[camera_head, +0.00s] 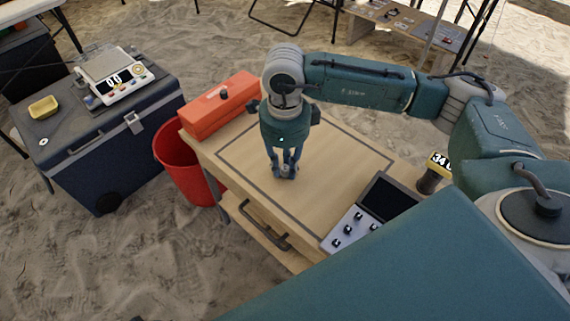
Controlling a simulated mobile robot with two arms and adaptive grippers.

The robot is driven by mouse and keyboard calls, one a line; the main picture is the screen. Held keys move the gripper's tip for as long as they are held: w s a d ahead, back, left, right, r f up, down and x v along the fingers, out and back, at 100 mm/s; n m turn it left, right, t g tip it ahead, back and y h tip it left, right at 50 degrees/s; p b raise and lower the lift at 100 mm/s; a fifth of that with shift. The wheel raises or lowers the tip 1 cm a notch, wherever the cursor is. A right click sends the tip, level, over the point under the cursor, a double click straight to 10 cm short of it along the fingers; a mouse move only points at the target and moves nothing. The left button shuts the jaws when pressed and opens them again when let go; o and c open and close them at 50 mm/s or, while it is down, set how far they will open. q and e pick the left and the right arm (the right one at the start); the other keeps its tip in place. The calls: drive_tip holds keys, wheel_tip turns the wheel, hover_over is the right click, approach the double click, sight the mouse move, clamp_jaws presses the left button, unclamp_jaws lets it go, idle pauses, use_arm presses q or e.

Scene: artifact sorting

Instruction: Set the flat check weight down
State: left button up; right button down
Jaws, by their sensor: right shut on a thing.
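My right gripper (285,174) points down over the framed area of the wooden table (330,153), its fingertips close to the tabletop. It is shut on a small greyish thing, mostly hidden between the fingers, which may be the flat check weight. I cannot tell whether that thing touches the table. My left gripper is not in view.
A red case (220,108) lies on the table's far left. A red bin (182,170) and a blue cooler (110,158) bearing a scale (119,90) and yellow dish (43,107) stand left.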

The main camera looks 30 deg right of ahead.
sight(285, 167)
drive_tip(key=c, duration=1.5)
unclamp_jaws()
drive_tip(key=shift+c, duration=0.2)
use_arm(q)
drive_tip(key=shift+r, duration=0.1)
use_arm(e)
drive_tip(key=shift+r, duration=0.1)
drive_tip(key=shift+r, duration=0.2)
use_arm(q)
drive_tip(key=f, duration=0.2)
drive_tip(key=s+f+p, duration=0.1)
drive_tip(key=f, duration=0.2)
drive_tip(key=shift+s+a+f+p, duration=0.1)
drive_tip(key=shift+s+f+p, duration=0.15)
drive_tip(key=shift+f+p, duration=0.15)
use_arm(e)
wheel_tip(285, 167, up, 12)
drive_tip(key=shift+f, duration=0.15)
